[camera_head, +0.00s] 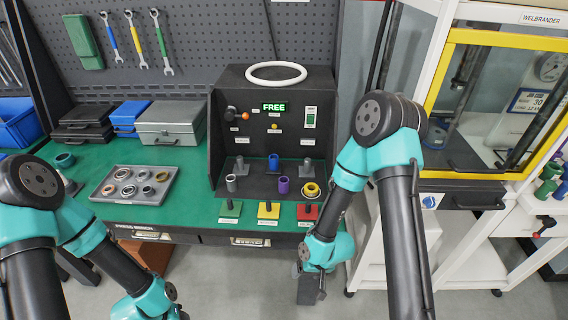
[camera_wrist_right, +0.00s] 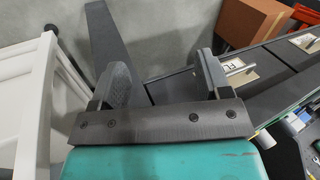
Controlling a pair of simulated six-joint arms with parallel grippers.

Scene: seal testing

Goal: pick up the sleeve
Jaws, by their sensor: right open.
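Several short tubular pieces stand in the black test station (camera_head: 270,120) on the green bench: a grey sleeve (camera_head: 231,183), a purple one (camera_head: 283,186) and a blue one (camera_head: 274,162). Which one is the task's sleeve I cannot tell. A yellow ring (camera_head: 311,190) sits at the station's right. My right gripper (camera_head: 311,290) hangs below the bench's front edge, apart from these pieces. In the right wrist view my gripper (camera_wrist_right: 160,80) is open, with nothing between its fingers. My left arm is at lower left in the head view; its fingers are out of frame.
A grey tray (camera_head: 108,198) with several rings lies on the bench at left, before grey and blue cases (camera_head: 171,123). A yellow-framed cabinet (camera_head: 432,100) stands at right.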

